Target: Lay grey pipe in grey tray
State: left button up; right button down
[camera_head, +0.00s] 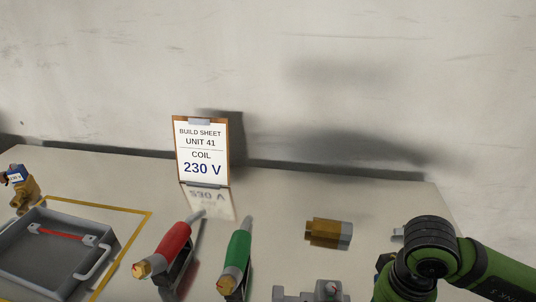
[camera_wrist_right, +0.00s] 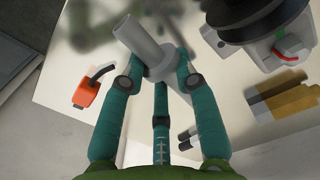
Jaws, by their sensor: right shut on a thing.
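The grey pipe (camera_wrist_right: 143,42) is a hollow tube with a wider collar, held tilted between the teal fingers of my right gripper (camera_wrist_right: 158,66) in the right wrist view. The gripper is shut on it. In the head view my right arm comes in at the lower right; its fingers and the pipe are hidden or out of frame. The grey tray (camera_head: 32,262) sits at the lower left, cut by the frame edge. A red strip with grey ends (camera_head: 62,233) lies inside it. My left gripper is in neither view.
A yellow outline (camera_head: 124,246) surrounds the tray. Red (camera_head: 172,247) and green (camera_head: 238,259) handled tools stand right of it. A brass-and-grey part (camera_head: 328,233) lies further right, with a grey fixture (camera_head: 312,291) in front. A "230 V" build sheet (camera_head: 201,150) stands behind.

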aim_at(39, 269)
jog(key=k+j, duration=0.1)
jog(key=j, duration=0.25)
jog(key=k+j, duration=0.15)
jog(key=j, duration=0.2)
jog(key=k+j, duration=0.1)
jog(key=j, duration=0.2)
jog(key=k+j, duration=0.1)
jog(key=j, duration=0.25)
jog(key=k+j+z, duration=0.1)
jog(key=j, duration=0.25)
jog(key=i+j, duration=0.1)
jog(key=j, duration=1.25)
jog(key=i+j, duration=0.15)
jog(key=j, duration=0.55)
jog(key=i+j, duration=0.25)
jog(key=j+z, duration=0.05)
